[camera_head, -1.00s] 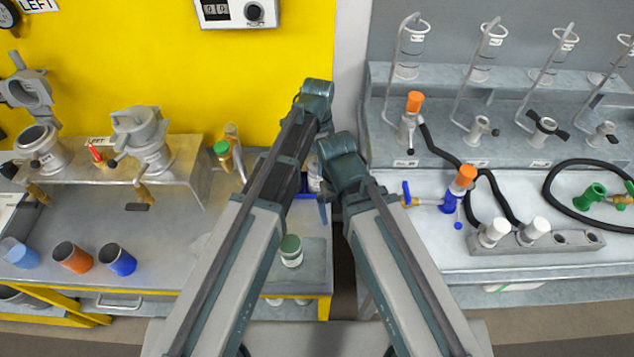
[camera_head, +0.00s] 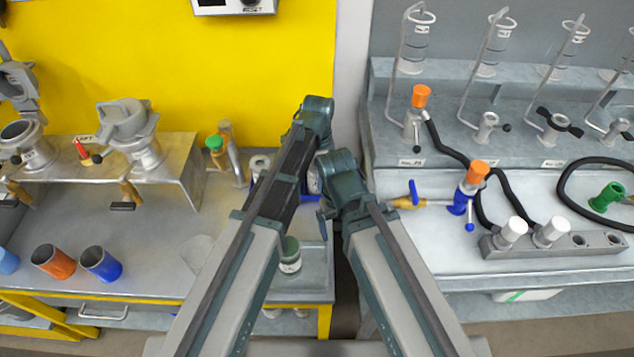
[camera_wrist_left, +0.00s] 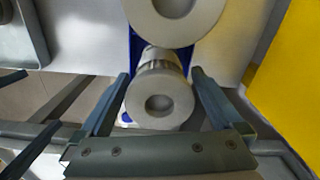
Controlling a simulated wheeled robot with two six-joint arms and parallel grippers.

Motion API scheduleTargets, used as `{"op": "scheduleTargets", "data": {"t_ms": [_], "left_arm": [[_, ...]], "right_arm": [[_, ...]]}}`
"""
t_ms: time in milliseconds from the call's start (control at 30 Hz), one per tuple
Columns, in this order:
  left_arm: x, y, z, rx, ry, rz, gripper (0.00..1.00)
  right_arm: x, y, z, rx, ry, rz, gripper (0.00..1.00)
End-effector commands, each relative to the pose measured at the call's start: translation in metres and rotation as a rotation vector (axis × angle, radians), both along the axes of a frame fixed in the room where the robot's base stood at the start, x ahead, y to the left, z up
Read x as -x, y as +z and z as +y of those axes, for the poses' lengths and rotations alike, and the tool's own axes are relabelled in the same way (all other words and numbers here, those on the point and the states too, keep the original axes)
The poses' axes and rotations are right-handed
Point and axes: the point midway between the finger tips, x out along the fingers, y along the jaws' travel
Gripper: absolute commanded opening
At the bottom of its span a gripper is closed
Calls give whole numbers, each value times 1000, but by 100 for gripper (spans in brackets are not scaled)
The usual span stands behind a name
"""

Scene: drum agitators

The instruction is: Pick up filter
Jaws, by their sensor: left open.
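In the left wrist view a pale cylinder with a ribbed collar and a round recess in its end (camera_wrist_left: 160,103), which looks like the filter, sits between the fingers of my left gripper (camera_wrist_left: 160,76). The fingers are open, one on each side, and no grip on it shows. A larger pale ring-shaped part (camera_wrist_left: 176,22) is just beyond it, and a blue holder (camera_wrist_left: 134,52) shows behind them. In the head view my arms hide most of this spot; only a small pale part (camera_head: 314,181) shows between them.
At left, a metal bench holds an orange cup (camera_head: 53,262), a blue cup (camera_head: 101,264) and clamp fittings. A green-capped jar (camera_head: 289,256) stands close beside my left arm. At right, a bench carries valves, black hoses and a grey block (camera_head: 575,243) with white plugs.

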Motion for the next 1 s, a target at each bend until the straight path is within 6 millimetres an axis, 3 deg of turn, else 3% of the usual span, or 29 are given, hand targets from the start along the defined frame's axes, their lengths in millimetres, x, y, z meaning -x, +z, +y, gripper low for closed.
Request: {"op": "scheduleTargets", "data": {"t_ms": [233, 700, 1000], "left_arm": [[0, -1, 0, 0, 0, 0, 100], [0, -1, 0, 0, 0, 0, 15], [0, 0, 0, 0, 0, 0, 15]], "right_arm": [[0, -1, 0, 0, 0, 0, 100], [0, -1, 0, 0, 0, 0, 100], [0, 0, 0, 0, 0, 0, 100]]}}
